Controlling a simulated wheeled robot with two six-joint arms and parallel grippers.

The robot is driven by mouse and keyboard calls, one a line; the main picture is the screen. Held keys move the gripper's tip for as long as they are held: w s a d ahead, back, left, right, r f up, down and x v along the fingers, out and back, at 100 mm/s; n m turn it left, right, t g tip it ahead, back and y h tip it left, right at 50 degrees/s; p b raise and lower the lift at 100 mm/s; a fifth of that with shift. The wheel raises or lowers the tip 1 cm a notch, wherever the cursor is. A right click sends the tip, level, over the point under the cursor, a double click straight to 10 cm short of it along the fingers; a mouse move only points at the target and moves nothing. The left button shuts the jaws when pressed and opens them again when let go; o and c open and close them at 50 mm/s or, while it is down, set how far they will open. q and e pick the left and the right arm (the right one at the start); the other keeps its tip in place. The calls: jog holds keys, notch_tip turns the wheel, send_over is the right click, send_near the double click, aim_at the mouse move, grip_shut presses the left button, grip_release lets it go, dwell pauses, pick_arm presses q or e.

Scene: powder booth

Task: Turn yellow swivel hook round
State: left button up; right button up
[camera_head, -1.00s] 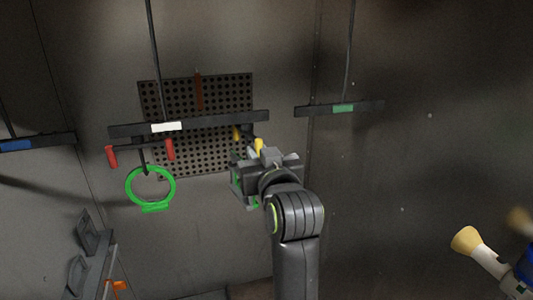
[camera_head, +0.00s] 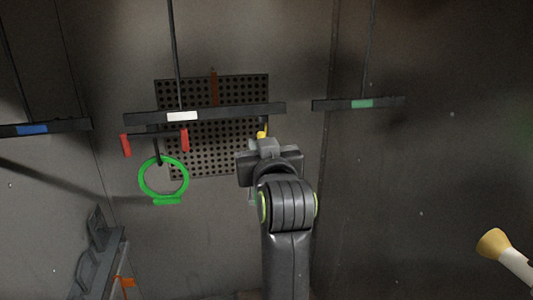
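A small part of the yellow swivel hook (camera_head: 262,134) shows under the right end of the dark bar with the white label (camera_head: 205,113). My gripper, apparently the right one (camera_head: 264,147), is directly in front of it. The wrist and gripper body hide most of the hook and the fingertips. I cannot tell whether the fingers are open or shut, or whether they touch the hook. My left gripper is not in view.
A red-tipped hook (camera_head: 125,145) hangs under the bar's left part, with a green ring (camera_head: 164,181) below it. A perforated panel (camera_head: 213,95) is behind. Bars with blue (camera_head: 33,129) and green (camera_head: 362,104) labels hang at the sides. A yellow-tipped tool (camera_head: 493,243) is lower right.

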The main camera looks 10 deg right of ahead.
jog(key=a+b, duration=0.1)
jog(key=a, duration=0.1)
jog(key=shift+a+r+y, duration=0.15)
jog(key=shift+a+y, duration=0.15)
jog(key=shift+a, duration=0.05)
jog(key=shift+w+a, duration=0.2)
jog(key=w, duration=0.1)
jog(key=w+a+p, duration=0.1)
jog(key=w, duration=0.2)
jog(key=shift+a+r, duration=0.1)
jog(key=shift+a, duration=0.2)
jog(key=o, duration=0.7)
jog(key=shift+c, duration=0.2)
jog(key=s+b, duration=0.9)
jog(key=b, duration=0.2)
jog(key=shift+d, duration=0.2)
